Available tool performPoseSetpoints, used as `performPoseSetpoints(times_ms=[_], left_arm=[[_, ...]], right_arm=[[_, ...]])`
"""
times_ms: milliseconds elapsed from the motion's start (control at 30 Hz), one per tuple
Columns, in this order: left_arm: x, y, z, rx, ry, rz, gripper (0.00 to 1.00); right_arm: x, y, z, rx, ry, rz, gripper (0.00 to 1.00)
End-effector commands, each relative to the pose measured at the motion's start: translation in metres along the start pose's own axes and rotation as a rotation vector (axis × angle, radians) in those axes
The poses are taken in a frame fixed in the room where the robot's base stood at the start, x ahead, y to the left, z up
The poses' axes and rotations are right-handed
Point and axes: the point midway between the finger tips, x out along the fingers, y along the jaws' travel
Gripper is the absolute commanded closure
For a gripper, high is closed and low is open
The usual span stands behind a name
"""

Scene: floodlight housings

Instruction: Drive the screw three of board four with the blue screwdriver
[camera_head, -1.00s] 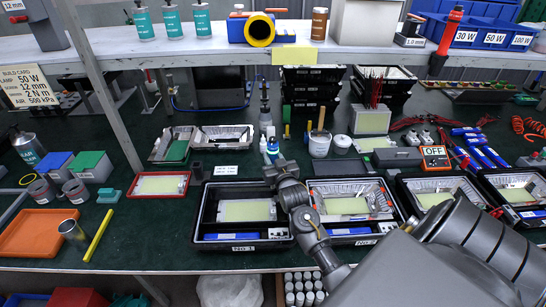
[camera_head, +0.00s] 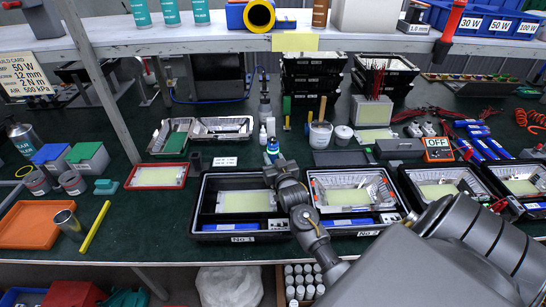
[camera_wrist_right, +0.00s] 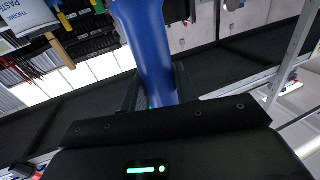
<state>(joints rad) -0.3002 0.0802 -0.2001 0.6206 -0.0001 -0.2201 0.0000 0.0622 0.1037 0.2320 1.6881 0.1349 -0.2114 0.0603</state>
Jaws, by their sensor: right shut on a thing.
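My right gripper (camera_head: 278,172) hangs over the gap between the tray marked No 1 and the tray beside it. In the right wrist view it is shut on the blue screwdriver (camera_wrist_right: 146,50), whose thick blue handle stands between the jaws. The screwdriver's tip is hidden in both views. Four black trays with lamp housings stand in a row. The far right one, board four (camera_head: 522,187), is partly cut by the picture edge and lies well away from the gripper. Its screws are too small to tell apart. My left gripper is not in view.
The tray marked No 1 (camera_head: 198,214) and the second tray (camera_head: 405,196) flank my arm. Behind stand a thermal paste can (camera_head: 319,135), stacked black crates (camera_head: 312,85) and a meter reading OFF (camera_head: 438,149). A shelf (camera_head: 190,48) crosses above.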

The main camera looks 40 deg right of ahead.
Motion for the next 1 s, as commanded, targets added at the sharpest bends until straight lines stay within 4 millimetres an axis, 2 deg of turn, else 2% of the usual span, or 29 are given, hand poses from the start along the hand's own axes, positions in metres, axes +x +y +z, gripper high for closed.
performPoseSetpoints(times_ms=[200, 1000], left_arm=[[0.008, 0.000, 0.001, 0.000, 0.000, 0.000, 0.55], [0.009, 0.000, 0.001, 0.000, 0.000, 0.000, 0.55]], right_arm=[[0.000, 0.000, 0.011, 0.000, 0.002, 0.000, 0.97], [0.000, 0.000, 0.013, 0.000, 0.002, 0.000, 0.97]])
